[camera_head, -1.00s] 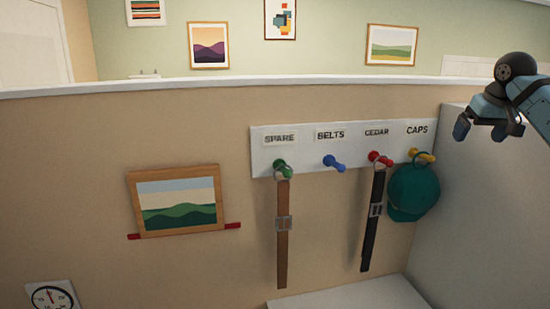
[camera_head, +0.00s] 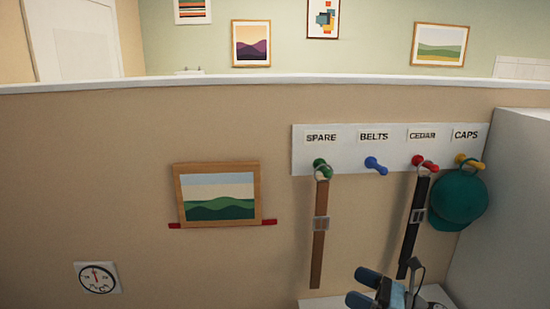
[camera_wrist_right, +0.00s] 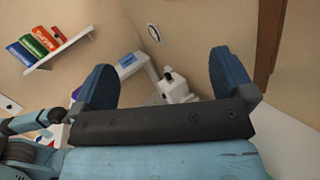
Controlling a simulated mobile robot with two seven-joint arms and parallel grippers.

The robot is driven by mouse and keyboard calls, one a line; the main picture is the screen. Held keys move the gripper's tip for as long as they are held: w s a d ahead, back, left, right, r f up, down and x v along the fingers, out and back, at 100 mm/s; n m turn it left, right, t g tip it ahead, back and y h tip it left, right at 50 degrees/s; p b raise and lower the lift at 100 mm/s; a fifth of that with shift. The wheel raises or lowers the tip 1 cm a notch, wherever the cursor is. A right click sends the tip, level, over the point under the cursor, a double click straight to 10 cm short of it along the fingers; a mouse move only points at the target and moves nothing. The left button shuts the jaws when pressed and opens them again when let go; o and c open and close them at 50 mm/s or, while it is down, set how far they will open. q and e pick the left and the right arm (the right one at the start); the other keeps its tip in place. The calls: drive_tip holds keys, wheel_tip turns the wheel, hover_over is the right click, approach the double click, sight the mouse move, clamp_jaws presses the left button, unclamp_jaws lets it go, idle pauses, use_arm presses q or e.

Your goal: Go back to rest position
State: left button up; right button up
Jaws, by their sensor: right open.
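My right gripper (camera_head: 363,289) is at the bottom of the head view, right of the middle, with its blue fingers pointing left. It appears below the pegboard, in front of the foot of the black belt. In the right wrist view the right gripper (camera_wrist_right: 162,68) shows its two blue fingers wide apart with nothing between them. My left gripper does not show in the head view.
The pegboard (camera_head: 300,160) carries a brown belt (camera_head: 319,250), a black belt (camera_head: 413,222) and a teal cap (camera_head: 458,200); the blue peg (camera_head: 375,165) is bare. A picture (camera_head: 218,195) and a dial (camera_head: 97,277) are to the left. A white panel (camera_head: 510,200) stands right.

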drive_tip(key=s+f+n+t+h, duration=0.1)
drive_tip(key=s+f+n+h, duration=1.3)
drive_tip(key=s+f+n, duration=1.2)
drive_tip(key=s+n, duration=0.1)
drive_tip(key=n, duration=0.2)
drive_tip(key=shift+s+d, duration=0.4)
